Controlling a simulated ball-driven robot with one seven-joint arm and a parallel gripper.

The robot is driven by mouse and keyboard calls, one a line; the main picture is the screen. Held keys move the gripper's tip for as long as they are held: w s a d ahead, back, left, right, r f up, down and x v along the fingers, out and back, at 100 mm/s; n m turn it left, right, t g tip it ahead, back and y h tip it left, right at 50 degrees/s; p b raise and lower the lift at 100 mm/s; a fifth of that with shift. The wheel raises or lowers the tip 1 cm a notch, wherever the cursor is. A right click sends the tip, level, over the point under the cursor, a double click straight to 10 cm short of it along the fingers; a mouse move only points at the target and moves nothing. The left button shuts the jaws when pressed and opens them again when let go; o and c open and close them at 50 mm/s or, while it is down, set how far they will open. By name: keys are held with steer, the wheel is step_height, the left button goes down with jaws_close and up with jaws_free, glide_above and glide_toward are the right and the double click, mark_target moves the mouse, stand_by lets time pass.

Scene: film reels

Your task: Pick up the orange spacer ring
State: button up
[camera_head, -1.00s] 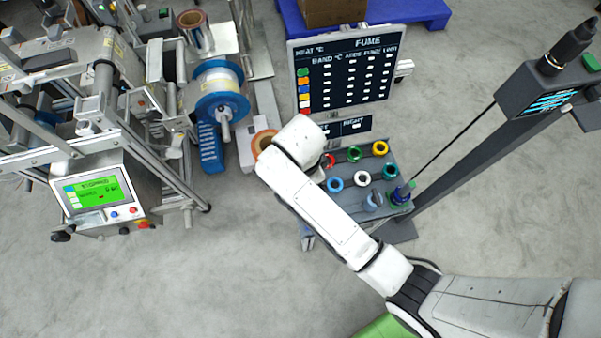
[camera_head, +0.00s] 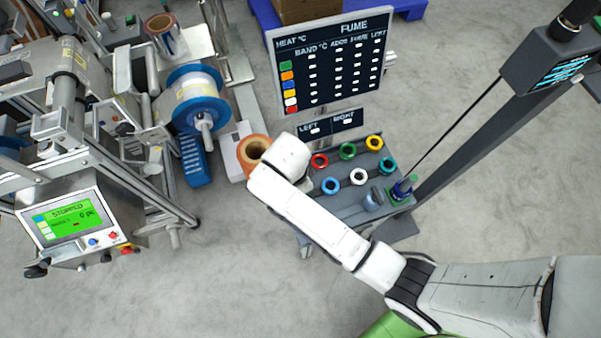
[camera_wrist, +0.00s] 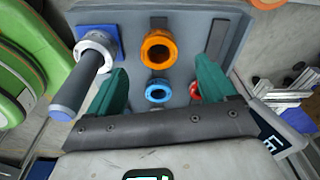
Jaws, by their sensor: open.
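The orange spacer ring (camera_wrist: 159,48) stands on a grey board in the wrist view, just ahead of the gap between my fingertips. My gripper (camera_wrist: 161,68) is open, with one teal finger on each side and nothing held. A blue ring (camera_wrist: 158,91) sits between the fingers, nearer the palm. A red ring (camera_wrist: 195,90) is partly hidden by the right finger. In the head view my white arm covers the gripper, and I cannot make out the orange ring there.
A dark-handled tool (camera_wrist: 82,80) with a white collar stands close to the left finger. In the head view, a grey tray (camera_head: 345,207) holds several coloured rings beside my arm. A sign board (camera_head: 330,65) rises behind it. A copper-coloured roll (camera_head: 254,152) is to the left.

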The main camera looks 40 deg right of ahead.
steer(key=shift+d+f+b, duration=0.2)
steer(key=shift+f+b, duration=0.15)
steer(key=shift+f, duration=2.35)
steer(key=shift+s, duration=0.1)
steer(key=shift+c, duration=0.2)
steer(key=c, duration=1.1)
